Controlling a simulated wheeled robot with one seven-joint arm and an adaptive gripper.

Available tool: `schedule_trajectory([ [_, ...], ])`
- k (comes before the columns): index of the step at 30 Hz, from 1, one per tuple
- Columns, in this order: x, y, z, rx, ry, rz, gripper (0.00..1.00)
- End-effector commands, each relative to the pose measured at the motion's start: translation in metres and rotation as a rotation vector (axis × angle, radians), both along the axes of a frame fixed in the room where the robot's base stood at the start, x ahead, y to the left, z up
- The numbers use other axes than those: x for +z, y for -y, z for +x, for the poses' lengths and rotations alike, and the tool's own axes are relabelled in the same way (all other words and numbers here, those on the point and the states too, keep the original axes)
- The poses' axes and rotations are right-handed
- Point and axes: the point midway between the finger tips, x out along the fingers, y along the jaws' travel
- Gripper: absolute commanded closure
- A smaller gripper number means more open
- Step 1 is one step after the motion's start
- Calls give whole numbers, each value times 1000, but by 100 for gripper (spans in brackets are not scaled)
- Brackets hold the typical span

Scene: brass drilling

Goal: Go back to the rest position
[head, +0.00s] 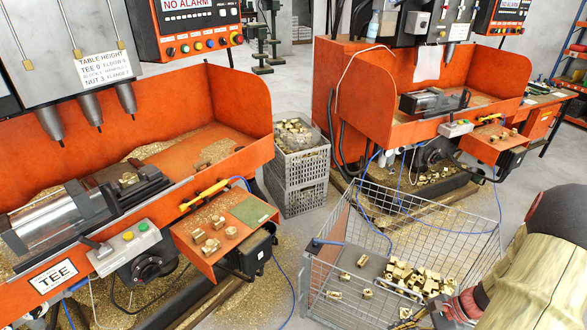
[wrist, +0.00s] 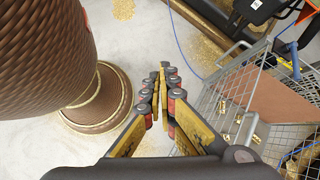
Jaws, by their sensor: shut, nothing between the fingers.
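My gripper (wrist: 165,80) is shut and empty, its fingertips together above the pale concrete floor in the wrist view. In the head view my gripper (head: 437,314) is only partly visible at the lower right, near the front right corner of the wire basket. My own arm covers much of the right side there. Nothing hangs from the fingers.
A wire basket (head: 335,262) holds several brass fittings (head: 415,275); its mesh wall (wrist: 247,130) is right of my gripper in the wrist view. Orange drilling machines (head: 215,95) stand left and behind. A grey crate (head: 300,170) stands between them. Brass chips litter the floor.

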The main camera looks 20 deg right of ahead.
Motion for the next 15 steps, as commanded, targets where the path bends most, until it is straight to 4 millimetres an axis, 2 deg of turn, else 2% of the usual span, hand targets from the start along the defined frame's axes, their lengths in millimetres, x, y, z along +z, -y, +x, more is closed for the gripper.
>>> schedule_trajectory([
  [1, 16, -9, 2, 99, 9, -61, 100],
  [3, 35, -20, 1, 227, 18, -135, 100],
  [15, 133, -79, 1, 871, 117, -567, 100],
])
